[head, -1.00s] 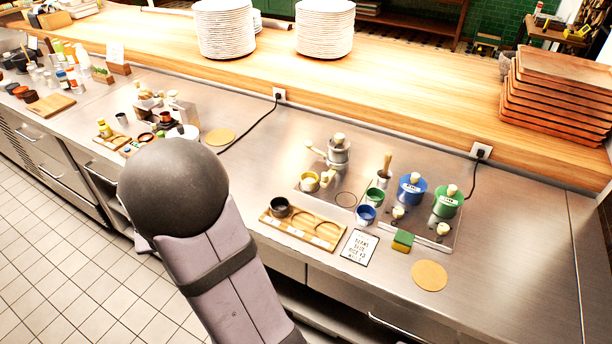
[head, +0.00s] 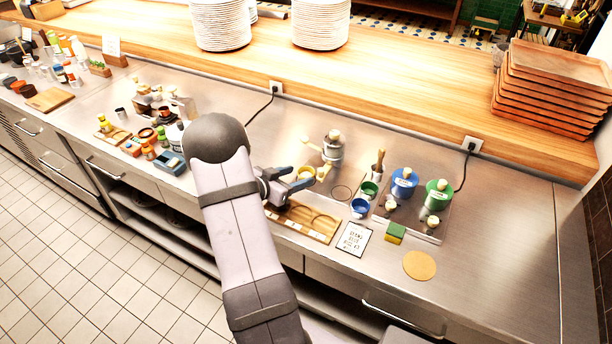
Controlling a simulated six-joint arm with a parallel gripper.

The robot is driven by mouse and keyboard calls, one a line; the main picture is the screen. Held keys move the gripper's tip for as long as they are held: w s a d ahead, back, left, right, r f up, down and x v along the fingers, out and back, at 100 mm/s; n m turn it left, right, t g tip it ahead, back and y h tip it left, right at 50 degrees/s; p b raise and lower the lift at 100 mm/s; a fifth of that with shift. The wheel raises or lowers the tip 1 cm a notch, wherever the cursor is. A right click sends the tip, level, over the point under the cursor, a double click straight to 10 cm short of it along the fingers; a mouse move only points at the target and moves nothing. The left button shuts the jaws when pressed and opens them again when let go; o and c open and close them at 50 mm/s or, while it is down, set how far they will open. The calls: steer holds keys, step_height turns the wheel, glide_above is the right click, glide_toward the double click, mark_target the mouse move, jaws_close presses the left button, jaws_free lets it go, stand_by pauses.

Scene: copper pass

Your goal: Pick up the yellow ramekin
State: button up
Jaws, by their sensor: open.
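The yellow ramekin (head: 307,172) stands on the steel counter, left of the pale-knobbed metal pot, partly covered by my gripper. My gripper (head: 300,177) is open, its fingers pointing right, with the tips at or just in front of the ramekin. I cannot tell whether the fingers touch it or stand around it.
A wooden tray with round recesses (head: 322,226) lies in front. A metal pot (head: 333,148) stands close behind. Blue ramekin (head: 359,207) and green ramekin (head: 370,188) stand right, before blue (head: 404,183) and green (head: 438,195) canisters. The counter's right end is clear.

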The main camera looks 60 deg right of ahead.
mark_target(311, 170)
steer(key=shift+p+x, duration=1.3)
steer(key=shift+x, duration=1.8)
steer(key=shift+w, duration=0.15)
steer(key=c, duration=1)
steer(key=shift+o, duration=0.2)
steer(key=shift+r, duration=0.15)
step_height(311, 170, up, 18)
steer(key=b, duration=0.2)
